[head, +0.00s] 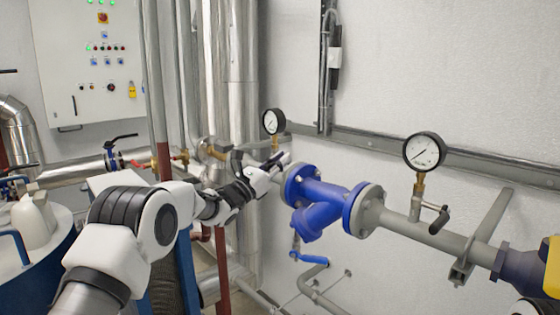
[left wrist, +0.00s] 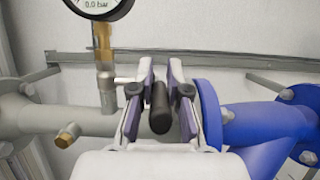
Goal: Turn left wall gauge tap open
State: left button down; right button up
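The left wall gauge (head: 273,121) is a round dial with a black rim on the pipe by the wall. Its lower rim and brass stem (left wrist: 103,50) show in the left wrist view, reading 0.0 bar. The tap's black handle (left wrist: 160,108) points toward the wrist camera, beside the stem. My left gripper (head: 277,162) is at the tap; in the left wrist view its two fingers (left wrist: 161,95) stand on either side of the handle, with narrow gaps showing. In the head view the gripper mostly hides the tap. My right gripper is not seen.
A blue flanged strainer (head: 318,200) sits just right of my left gripper. Further right is a second gauge (head: 424,152) with its own black-handled tap (head: 438,219). Vertical pipes (head: 235,90) and a control cabinet (head: 92,60) stand at left.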

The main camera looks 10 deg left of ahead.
pick_arm(q)
jog(key=shift+r+g+y+b, duration=0.2)
jog(key=shift+g+y+b, duration=0.1)
jog(key=shift+g+b, duration=0.15)
jog(key=shift+w+r+g+y, duration=0.1)
jog(key=shift+r+g+y, duration=0.25)
jog(key=shift+g, duration=0.1)
jog(key=p, duration=0.1)
jog(key=g+y+p, duration=0.1)
jog(key=shift+w+d+r+g+p, duration=0.2)
jog(key=shift+r+g+p, duration=0.1)
jog(key=shift+r, duration=0.1)
jog(key=shift+f, duration=0.25)
jog(key=c, duration=1.1)
grip_release()
